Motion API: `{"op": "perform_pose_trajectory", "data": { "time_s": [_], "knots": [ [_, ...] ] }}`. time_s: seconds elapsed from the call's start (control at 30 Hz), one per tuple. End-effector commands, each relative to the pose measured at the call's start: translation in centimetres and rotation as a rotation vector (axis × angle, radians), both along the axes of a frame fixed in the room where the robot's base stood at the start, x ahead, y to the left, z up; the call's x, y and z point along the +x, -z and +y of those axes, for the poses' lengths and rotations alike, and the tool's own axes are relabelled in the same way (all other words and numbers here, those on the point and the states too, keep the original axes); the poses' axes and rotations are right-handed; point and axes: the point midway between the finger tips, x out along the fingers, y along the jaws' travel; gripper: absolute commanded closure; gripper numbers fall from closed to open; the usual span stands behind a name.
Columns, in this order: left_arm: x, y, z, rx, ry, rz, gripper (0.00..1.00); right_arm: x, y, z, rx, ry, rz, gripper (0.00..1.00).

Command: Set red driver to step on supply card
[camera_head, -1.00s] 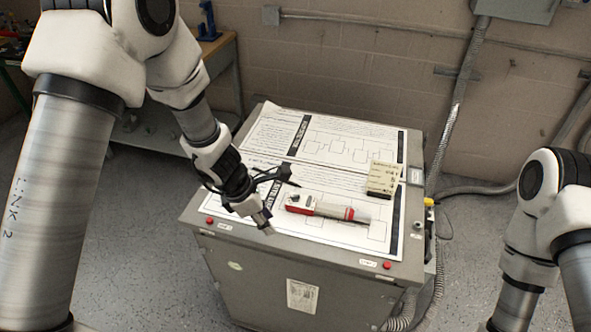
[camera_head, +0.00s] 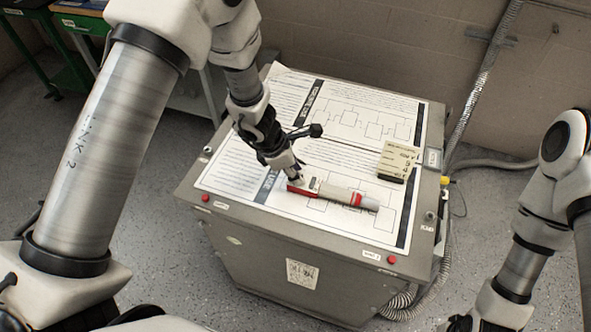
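The red driver (camera_head: 338,194), a long pale and red tool with a red band near its grey right end, lies on the nearer of two large printed sheets (camera_head: 240,190) on a grey cabinet top. My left gripper (camera_head: 294,181) points down at the driver's red left end, at or just above it. The fingers are small and partly merge with the driver, so I cannot tell whether they grip it. Several printed diagram boxes show on the sheets; which one is the supply card's step I cannot read. My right gripper is out of view; only its arm shows at right.
A beige block with writing (camera_head: 397,161) stands at the sheets' right edge. Red buttons (camera_head: 392,260) sit on the cabinet's front edge. A conduit runs up the wall at right. The front left of the nearer sheet is clear.

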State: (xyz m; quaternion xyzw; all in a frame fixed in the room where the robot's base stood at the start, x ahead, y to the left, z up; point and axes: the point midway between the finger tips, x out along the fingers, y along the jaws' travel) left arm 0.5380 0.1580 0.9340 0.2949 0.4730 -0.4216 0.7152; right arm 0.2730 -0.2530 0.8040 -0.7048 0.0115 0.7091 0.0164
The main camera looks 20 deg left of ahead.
Motion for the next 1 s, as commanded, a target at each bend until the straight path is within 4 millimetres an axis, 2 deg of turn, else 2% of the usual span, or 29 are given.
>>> {"op": "perform_pose_trajectory", "data": {
  "time_s": [0.07,0.1,0.2,0.67,1.0],
  "knots": [
    [0.0,-0.1,0.0,0.0,0.0,0.0,0.67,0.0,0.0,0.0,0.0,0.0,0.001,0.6],
    [0.0,-0.1,0.0,0.0,0.0,0.0,0.7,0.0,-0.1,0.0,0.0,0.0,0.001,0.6],
    [0.0,-0.1,0.0,0.0,0.0,0.0,1.0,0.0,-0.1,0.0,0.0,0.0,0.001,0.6],
    [0.0,-0.1,0.0,0.0,0.03,0.001,1.0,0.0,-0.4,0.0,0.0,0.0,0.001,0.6],
    [0.2,-0.4,0.1,0.004,0.215,0.002,1.0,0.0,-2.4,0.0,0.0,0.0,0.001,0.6]
  ]
}}
